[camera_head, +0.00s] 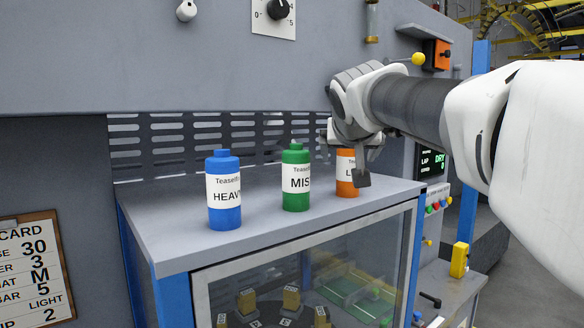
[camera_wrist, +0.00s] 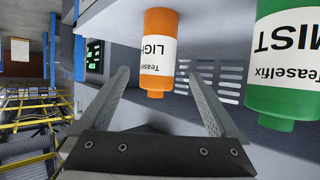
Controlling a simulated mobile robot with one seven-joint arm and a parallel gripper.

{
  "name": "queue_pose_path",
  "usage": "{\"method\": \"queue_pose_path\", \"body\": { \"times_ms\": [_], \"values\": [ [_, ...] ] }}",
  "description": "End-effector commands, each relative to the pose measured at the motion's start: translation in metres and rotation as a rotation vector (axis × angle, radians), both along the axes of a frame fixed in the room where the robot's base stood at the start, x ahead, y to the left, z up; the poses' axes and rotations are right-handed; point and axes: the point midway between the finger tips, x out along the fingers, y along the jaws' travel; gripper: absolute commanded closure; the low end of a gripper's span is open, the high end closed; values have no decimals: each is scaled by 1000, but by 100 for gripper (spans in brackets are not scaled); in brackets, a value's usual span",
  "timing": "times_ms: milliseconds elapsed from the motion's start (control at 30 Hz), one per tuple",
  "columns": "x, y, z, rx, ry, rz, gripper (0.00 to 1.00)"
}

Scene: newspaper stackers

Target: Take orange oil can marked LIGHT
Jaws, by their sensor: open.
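The orange oil can (camera_head: 346,187) stands upright at the right end of the grey cabinet top, partly hidden behind my gripper. In the wrist view the orange can (camera_wrist: 157,82) appears upside down, its white label reading LIGH before it is cut off by the curve. My gripper (camera_head: 350,160) is at the can in the head view, its fingers pointing down and left. In the wrist view my gripper (camera_wrist: 160,95) is open, with the can seen between and beyond its two fingers. Whether a finger touches the can cannot be told.
A green can (camera_head: 296,204) marked MIS stands left of the orange one, and a blue can (camera_head: 223,214) marked HEAV further left. The green can (camera_wrist: 283,90) is close beside the right finger in the wrist view. A slotted grey panel (camera_head: 165,140) stands behind.

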Motion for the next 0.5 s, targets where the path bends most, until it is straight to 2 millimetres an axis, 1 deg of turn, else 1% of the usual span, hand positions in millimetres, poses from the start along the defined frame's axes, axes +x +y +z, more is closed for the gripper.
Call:
{"method": "queue_pose_path", "body": {
  "times_ms": [167,400,500],
  "values": [
    [11,-3,-5,-1,2,0,3],
    [41,-10,-22,-1,2,0,3],
    [47,-11,-25,-1,1,0,3]
  ]
}}
